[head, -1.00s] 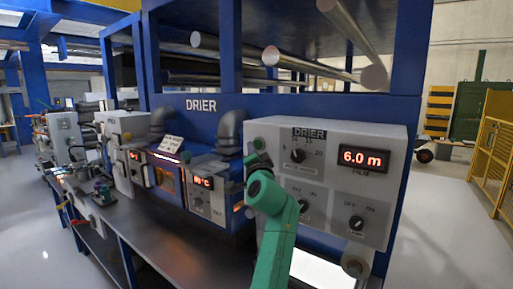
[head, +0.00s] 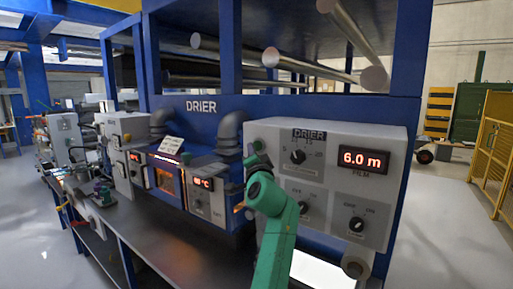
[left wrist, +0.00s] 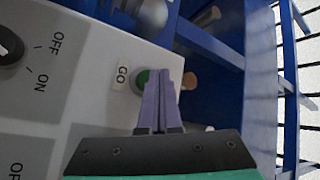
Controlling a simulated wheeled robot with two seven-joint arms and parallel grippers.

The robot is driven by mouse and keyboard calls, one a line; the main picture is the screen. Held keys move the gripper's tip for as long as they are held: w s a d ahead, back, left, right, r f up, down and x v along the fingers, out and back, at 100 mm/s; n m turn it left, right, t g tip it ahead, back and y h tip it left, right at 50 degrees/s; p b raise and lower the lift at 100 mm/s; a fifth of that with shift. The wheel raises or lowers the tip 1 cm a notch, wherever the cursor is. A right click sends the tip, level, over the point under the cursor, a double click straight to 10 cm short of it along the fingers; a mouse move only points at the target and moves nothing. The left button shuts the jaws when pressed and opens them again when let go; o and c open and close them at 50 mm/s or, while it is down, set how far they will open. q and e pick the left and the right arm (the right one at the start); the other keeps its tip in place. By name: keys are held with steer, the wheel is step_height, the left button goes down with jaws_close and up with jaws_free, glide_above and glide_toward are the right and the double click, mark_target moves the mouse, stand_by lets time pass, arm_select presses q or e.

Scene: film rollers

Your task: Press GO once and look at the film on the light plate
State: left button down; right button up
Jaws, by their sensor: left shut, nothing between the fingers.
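The drier control box (head: 340,140) carries a film display (head: 363,160) reading 6.0 m. In the left wrist view, a green button (left wrist: 142,79) sits beside the GO label (left wrist: 122,76). My left gripper (left wrist: 161,73) is shut and empty, its purple fingers over the right edge of the button. Whether they touch it cannot be told. In the head view my left gripper (head: 256,163) is small and dark at the left side of the box, and the button cannot be made out. The light plate (head: 322,271) glows white below the box, partly behind my green arm. No film can be made out on it.
Knobs (head: 356,224) stick out from the box front. A roller end (head: 355,267) is at its lower right. A second unit with a lit temperature display (head: 203,183) stands left on the dark bench (head: 165,240). Metal rollers (head: 270,57) lie in the blue frame above.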

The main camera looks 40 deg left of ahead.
arm_select(q)
steer(key=shift+w, duration=0.1)
stand_by(0.7)
steer(key=shift+w, duration=0.35)
steer(key=shift+w+r+b, duration=0.1)
steer(key=shift+w+b, duration=0.3)
steer(key=shift+b, duration=0.15)
stand_by(0.5)
steer(key=shift+s, duration=0.15)
steer(key=shift+s+p, duration=0.3)
steer(key=shift+s, duration=0.4)
